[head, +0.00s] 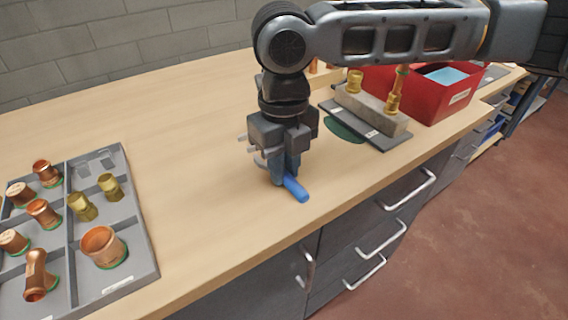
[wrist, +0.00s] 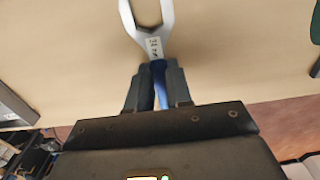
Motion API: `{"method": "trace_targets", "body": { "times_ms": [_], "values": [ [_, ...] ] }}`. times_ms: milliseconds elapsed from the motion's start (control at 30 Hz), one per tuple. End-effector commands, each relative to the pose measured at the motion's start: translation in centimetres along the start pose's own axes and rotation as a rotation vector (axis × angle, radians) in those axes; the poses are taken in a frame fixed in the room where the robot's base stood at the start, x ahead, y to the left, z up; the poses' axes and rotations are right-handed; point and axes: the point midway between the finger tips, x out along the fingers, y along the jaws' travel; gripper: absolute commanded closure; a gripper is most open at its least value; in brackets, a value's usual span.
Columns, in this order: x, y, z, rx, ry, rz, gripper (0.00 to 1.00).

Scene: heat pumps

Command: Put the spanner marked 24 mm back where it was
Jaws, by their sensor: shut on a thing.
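My gripper (head: 285,168) is shut on the spanner, low over the middle of the wooden bench. The spanner's blue handle (head: 296,189) sticks out toward the bench's front edge in the head view. In the wrist view the spanner's grey open-ended head (wrist: 150,22) points away from my gripper (wrist: 155,88). A white label on its neck carries small print that seems to read 24 mm. Part of the blue handle is hidden between the fingers. I cannot tell whether the spanner touches the bench.
A grey compartment tray (head: 142,240) with copper and brass fittings is at the left. A dark board (head: 398,141) bears a block with brass fittings, beside a dark green oval (head: 345,129). A red box (head: 430,105) stands at the right. Bare bench (head: 195,165) lies between tray and gripper.

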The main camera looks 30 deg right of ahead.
Motion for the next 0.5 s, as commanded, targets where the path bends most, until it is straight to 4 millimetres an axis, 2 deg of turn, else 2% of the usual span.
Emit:
{"method": "trace_targets", "body": {
  "times_ms": [67, 100, 300, 333, 500],
  "values": [
    [0.29, 0.01, -0.01, 0.000, 0.001, 0.001, 1.00],
    [0.21, -0.01, -0.01, 0.000, 0.001, 0.000, 0.76],
    [0.19, -0.01, -0.01, 0.000, 0.001, 0.000, 0.57],
    [0.19, -0.01, -0.01, 0.000, 0.001, 0.000, 0.54],
    [0.19, -0.01, -0.01, 0.000, 0.001, 0.000, 0.54]
  ]
}}
